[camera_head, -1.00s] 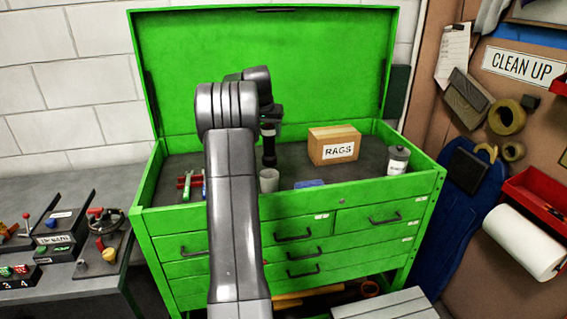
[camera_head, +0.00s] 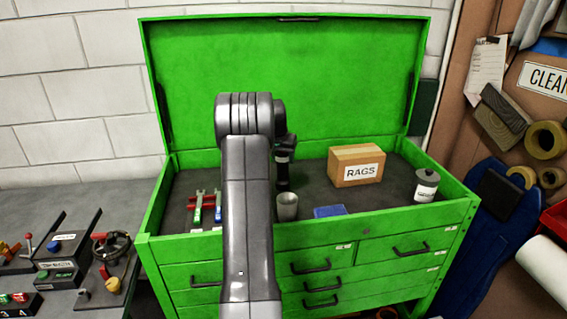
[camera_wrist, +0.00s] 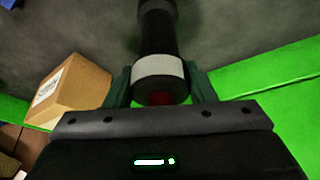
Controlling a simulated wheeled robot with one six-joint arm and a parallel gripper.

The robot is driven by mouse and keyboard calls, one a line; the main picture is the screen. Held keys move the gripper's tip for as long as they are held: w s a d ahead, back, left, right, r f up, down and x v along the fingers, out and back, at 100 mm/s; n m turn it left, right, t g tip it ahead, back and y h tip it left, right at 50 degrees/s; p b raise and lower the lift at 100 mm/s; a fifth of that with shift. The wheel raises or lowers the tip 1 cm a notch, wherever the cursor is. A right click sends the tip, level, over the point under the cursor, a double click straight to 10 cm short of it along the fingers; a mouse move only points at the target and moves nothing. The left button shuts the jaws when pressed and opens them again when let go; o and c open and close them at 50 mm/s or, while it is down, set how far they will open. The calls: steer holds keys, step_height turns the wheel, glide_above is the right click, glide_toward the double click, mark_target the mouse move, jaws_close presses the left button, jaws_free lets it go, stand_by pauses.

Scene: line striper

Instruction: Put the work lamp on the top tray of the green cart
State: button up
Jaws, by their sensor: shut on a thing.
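My gripper (camera_wrist: 161,90) is shut on the work lamp (camera_wrist: 157,35), a dark cylinder with a pale band and some red at its near end. In the head view the lamp (camera_head: 283,174) hangs roughly upright below my gripper (camera_head: 285,150), over the top tray of the green cart (camera_head: 410,205). My arm hides part of the tray and the cart's front. The lamp's lower end is close to the grey tray floor; I cannot tell whether it touches.
The raised green lid (camera_head: 350,80) stands behind. Bare tray lies between lamp and box.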

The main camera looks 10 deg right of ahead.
steer(key=shift+f, duration=1.2)
steer(key=shift+f, duration=0.1)
steer(key=o, duration=1.5)
steer(key=shift+f, duration=0.1)
steer(key=b+v, duration=0.2)
steer(key=v, duration=1)
